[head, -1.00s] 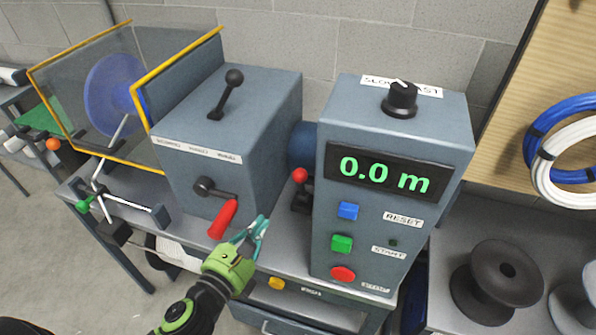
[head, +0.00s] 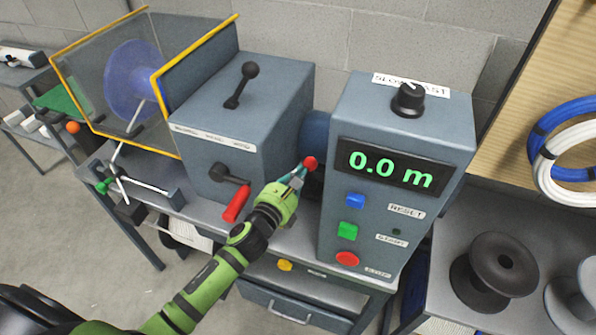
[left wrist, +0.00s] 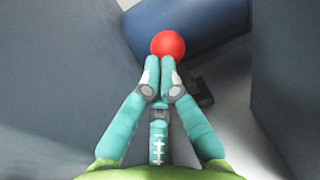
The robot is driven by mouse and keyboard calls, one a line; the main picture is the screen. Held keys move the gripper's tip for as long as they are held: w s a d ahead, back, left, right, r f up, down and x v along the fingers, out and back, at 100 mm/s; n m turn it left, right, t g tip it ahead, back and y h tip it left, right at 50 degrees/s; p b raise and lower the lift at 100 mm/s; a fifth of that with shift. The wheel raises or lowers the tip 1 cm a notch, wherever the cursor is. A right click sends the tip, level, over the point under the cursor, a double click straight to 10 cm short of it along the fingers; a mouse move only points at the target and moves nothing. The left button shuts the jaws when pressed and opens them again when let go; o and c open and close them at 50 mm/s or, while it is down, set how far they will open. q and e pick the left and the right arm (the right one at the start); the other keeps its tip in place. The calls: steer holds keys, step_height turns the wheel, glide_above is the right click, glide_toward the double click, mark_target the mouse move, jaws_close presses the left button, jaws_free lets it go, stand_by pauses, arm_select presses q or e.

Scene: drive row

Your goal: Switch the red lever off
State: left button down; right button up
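The red lever's round red knob (head: 310,163) is in the gap between the grey box with the black levers and the control box. Its dark base is mostly hidden behind my left gripper (head: 296,178) in the head view. In the left wrist view the red knob (left wrist: 167,44) is right beyond the tips of my left gripper (left wrist: 159,80). The fingertips are together with nothing seen between them. I cannot tell whether they touch the knob. My right gripper is not in view.
The control box (head: 332,240) reads 0.0 m and has blue, green and red buttons. The grey box (head: 200,110) to the left carries a red crank handle (head: 237,203). A yellow-edged guard (head: 165,72) and black spool (head: 492,268) stand farther out.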

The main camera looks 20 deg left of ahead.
mark_target(304, 162)
arm_select(q)
steer(key=shift+w+r, duration=0.3)
steer(key=w, duration=0.1)
steer(key=w+r+p, duration=0.1)
steer(key=w, duration=0.1)
steer(key=shift+w+r, duration=0.1)
steer(key=shift+r, duration=0.1)
steer(key=shift+w, duration=0.25)
arm_select(e)
steer(key=shift+s+d+r, duration=0.4)
steer(key=shift+s+r, duration=0.1)
steer(key=shift+r, duration=0.2)
arm_select(q)
steer(key=shift+d, duration=0.1)
steer(key=shift+p, duration=0.3)
